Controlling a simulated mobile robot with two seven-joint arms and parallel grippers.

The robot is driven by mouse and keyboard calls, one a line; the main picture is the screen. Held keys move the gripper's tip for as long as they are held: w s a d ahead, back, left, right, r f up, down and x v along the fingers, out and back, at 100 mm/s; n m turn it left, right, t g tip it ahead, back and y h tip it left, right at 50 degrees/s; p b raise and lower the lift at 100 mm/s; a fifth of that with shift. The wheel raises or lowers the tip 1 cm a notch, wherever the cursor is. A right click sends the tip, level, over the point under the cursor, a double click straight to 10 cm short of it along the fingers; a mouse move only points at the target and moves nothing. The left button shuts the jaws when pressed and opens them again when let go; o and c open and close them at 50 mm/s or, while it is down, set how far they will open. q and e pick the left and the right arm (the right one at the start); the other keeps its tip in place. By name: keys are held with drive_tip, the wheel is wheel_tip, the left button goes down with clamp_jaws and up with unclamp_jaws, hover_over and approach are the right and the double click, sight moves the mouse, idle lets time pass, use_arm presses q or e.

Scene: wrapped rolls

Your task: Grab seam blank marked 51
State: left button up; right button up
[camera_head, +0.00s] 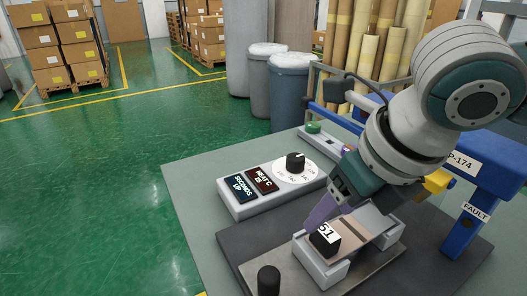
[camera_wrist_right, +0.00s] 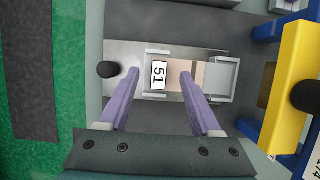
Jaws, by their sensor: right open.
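The seam blank marked 51 (camera_head: 325,241) shows a white label with black digits on a dark end piece. It rests in a light grey holder (camera_head: 329,278) on the bench, with a pale strip running from it to the right. In the right wrist view the label (camera_wrist_right: 159,75) lies between the fingertips. My right gripper (camera_head: 326,211) has purple fingers and is open, close to the label end in the head view. In the wrist view the right gripper (camera_wrist_right: 160,74) has one finger on each side of the label; contact cannot be told. My left gripper is not in view.
A control box (camera_head: 272,185) with a dial and two displays stands behind the holder. A black knob (camera_head: 268,280) stands at the front left. A blue frame (camera_head: 478,195) with a yellow part (camera_wrist_right: 293,85) is close on the right. Green floor lies left of the bench.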

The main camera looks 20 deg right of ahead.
drive_tip(key=x, duration=0.5)
drive_tip(key=shift+w+f+b, duration=0.15)
drive_tip(key=shift+f+b, duration=0.15)
drive_tip(key=shift+b, duration=0.05)
clamp_jaws()
idle(0.3)
